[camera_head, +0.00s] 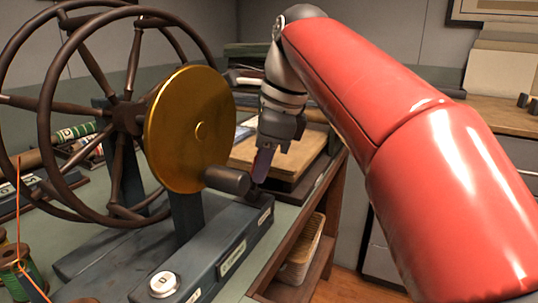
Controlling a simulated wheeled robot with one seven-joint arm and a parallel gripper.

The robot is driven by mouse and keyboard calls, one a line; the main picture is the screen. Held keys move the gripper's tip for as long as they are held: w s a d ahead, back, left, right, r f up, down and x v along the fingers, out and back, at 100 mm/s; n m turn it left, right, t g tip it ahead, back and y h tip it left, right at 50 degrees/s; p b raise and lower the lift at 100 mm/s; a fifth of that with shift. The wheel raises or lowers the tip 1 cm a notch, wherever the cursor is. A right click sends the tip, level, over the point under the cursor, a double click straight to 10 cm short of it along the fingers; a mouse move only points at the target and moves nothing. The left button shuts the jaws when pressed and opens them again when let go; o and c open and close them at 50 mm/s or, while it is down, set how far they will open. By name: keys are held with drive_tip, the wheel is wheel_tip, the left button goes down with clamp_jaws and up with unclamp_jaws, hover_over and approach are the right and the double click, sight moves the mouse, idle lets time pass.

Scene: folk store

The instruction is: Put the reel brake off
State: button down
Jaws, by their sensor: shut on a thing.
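The reel stands at the left, with dark spoked wheels (125,115), a brass disc (190,130) and a dark crank handle (228,181). Its long grey base (225,255) carries small labels and a round white button (164,284). My gripper (268,148) points down behind and right of the disc, at the far end of the base. It is shut on a dark purple upright handle (262,165), which looks like the brake lever. The handle's foot meets the base. The fingertips are small and partly hidden, and I cannot read the lever's marked position.
Thread spools (14,265) stand at the lower left. A wooden board (285,160) lies behind my gripper. A wicker basket (301,250) sits on a shelf below the table's right edge. Stacked boxes (500,60) stand on a counter at the right.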

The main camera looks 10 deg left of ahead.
drive_tip(key=shift+w+a+h, duration=0.2)
drive_tip(key=shift+a+h, duration=0.1)
drive_tip(key=shift+a+r+h, duration=0.1)
drive_tip(key=shift+a+h, duration=0.05)
drive_tip(key=shift+h, duration=0.25)
drive_tip(key=shift+g, duration=0.3)
drive_tip(key=c, duration=1.1)
unclamp_jaws()
drive_tip(key=shift+s, duration=0.1)
